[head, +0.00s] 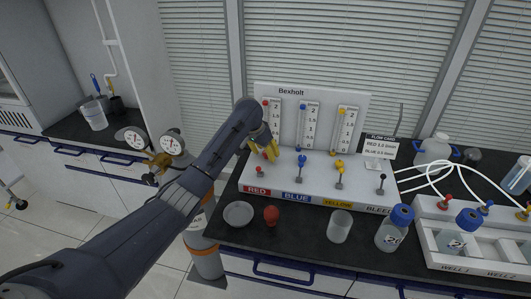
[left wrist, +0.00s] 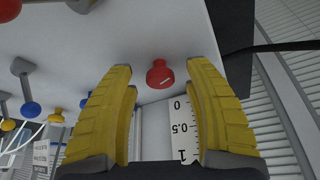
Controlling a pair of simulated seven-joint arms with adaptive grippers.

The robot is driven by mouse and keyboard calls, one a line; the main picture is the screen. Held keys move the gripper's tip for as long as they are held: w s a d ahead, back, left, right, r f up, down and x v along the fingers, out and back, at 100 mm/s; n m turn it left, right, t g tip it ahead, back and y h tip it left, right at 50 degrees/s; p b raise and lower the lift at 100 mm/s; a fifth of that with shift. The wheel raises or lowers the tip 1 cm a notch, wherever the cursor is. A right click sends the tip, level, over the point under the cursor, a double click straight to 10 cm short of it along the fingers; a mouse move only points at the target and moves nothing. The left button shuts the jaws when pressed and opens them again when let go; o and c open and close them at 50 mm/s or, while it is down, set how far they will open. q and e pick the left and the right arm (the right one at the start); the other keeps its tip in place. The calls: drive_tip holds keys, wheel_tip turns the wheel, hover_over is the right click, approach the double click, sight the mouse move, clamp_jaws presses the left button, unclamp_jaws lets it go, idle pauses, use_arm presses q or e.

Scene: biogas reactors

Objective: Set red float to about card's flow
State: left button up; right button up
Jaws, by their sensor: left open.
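The Bexholt panel (head: 292,98) carries red, blue and yellow flow scales. A small red bead (head: 265,102) shows near the top of the red scale (head: 276,112); I cannot tell whether it is the float or a cap. The flow card (head: 381,147) stands right of the panel; its red and blue figures are too small to read surely. My left gripper (head: 263,149) is open in front of the red scale. My right gripper is not in view.
A blue knob (head: 302,160) and a yellow knob (head: 339,164) stand right of my gripper. Small levers line the front of the base, including the grey bleed lever (head: 381,183). A dish (head: 239,214), a beaker (head: 340,226) and a blue-capped bottle (head: 394,230) stand in front.

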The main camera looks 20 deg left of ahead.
use_arm(q)
clamp_jaws()
idle(0.4)
